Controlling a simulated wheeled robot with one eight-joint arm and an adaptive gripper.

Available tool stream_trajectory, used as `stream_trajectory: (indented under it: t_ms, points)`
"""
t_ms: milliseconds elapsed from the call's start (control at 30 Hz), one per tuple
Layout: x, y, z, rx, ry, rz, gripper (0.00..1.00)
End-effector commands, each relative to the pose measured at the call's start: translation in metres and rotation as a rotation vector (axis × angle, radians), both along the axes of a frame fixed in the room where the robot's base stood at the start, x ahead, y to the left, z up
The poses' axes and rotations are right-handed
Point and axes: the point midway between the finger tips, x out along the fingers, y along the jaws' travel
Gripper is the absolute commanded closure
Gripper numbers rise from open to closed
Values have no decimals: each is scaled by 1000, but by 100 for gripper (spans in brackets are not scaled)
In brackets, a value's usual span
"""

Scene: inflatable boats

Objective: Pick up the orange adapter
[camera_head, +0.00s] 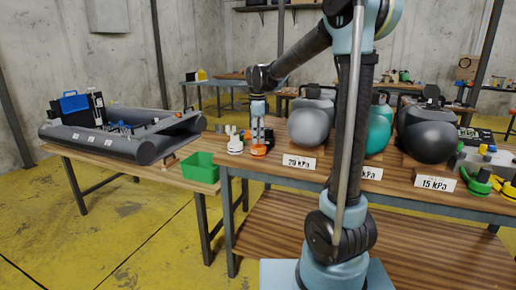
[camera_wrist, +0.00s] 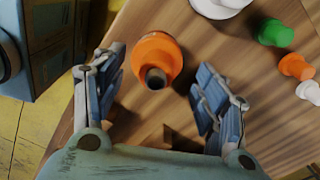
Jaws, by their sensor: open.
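The orange adapter (camera_wrist: 157,58) stands on the wooden table in the wrist view, with a dark round opening facing me. My gripper (camera_wrist: 160,85) is open, one finger on each side of the adapter's near part, and neither finger clearly touches it. In the head view the orange adapter (camera_head: 259,150) shows low on the bench's left end, partly covered by my gripper (camera_head: 258,138), which points down over it.
In the wrist view a white part (camera_wrist: 222,6), a green adapter (camera_wrist: 274,33) and a smaller orange piece (camera_wrist: 296,67) stand to the right. A green bin (camera_head: 200,167) and grey inflatable boat (camera_head: 125,133) are left of the bench. Pressure signs (camera_head: 299,162) line its front.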

Motion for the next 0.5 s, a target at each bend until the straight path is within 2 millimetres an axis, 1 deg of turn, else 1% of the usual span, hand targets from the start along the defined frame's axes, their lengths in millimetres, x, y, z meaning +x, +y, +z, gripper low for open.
stream_trajectory:
  t_ms: [233, 500]
  points:
    - [0, -1, -15, 0, 0, 0, 34]
    - [-2, -4, -49, 0, 0, 0, 34]
